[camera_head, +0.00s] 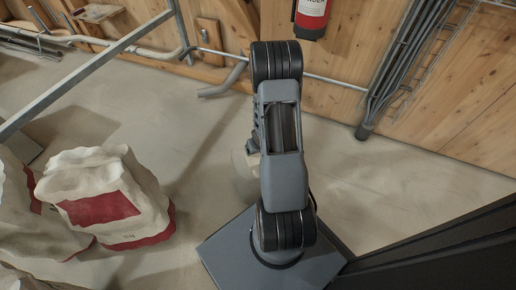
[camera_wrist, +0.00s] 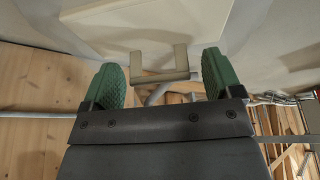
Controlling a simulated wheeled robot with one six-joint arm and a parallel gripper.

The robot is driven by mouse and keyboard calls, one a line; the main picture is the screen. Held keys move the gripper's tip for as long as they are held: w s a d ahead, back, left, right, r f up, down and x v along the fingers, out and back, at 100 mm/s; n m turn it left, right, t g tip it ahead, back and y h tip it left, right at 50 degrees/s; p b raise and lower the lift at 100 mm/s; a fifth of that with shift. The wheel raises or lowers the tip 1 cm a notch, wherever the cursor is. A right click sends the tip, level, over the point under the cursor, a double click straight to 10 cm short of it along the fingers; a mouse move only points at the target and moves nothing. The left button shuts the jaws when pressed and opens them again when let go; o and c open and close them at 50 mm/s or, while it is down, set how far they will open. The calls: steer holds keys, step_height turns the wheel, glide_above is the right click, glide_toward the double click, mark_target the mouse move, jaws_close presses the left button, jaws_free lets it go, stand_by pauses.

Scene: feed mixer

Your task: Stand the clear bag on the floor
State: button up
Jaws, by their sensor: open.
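My gripper (camera_wrist: 164,77) shows in the wrist view with its two green finger pads wide apart. No object is clamped between them. A pale U-shaped bracket or handle (camera_wrist: 157,78) shows between and beyond the pads; I cannot tell whether it touches them. A large pale, smooth surface (camera_wrist: 145,25) fills the top of that view. I cannot make out the clear bag for certain. In the head view a pale, rounded, partly see-through shape (camera_head: 242,168) shows beside my arm, mostly hidden by it. My gripper is hidden behind my arm there.
White sacks with red printing (camera_head: 105,200) stand on the floor at the left. A metal rail (camera_head: 95,70) crosses the upper left. A red extinguisher (camera_head: 312,12) and dark pipes (camera_head: 395,60) are at the wooden wall. Bare floor (camera_head: 390,180) lies right of my arm.

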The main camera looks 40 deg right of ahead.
steer(key=s+a+r+n+h+p, duration=0.1)
steer(key=a+r+p, duration=0.2)
steer(key=r, duration=0.9)
steer(key=s+a+r+p, duration=0.1)
steer(key=a+r+p, duration=0.3)
steer(key=r, duration=0.9)
steer(key=s+a+r+n+y, duration=0.1)
steer(key=s+a+r, duration=0.2)
steer(key=a+r, duration=0.3)
steer(key=s+a+r+n+g+y, duration=0.1)
steer(key=s+a+r, duration=0.3)
steer(key=a+r, duration=0.1)
steer(key=shift+a+r, duration=0.4)
steer(key=shift+a, duration=0.4)
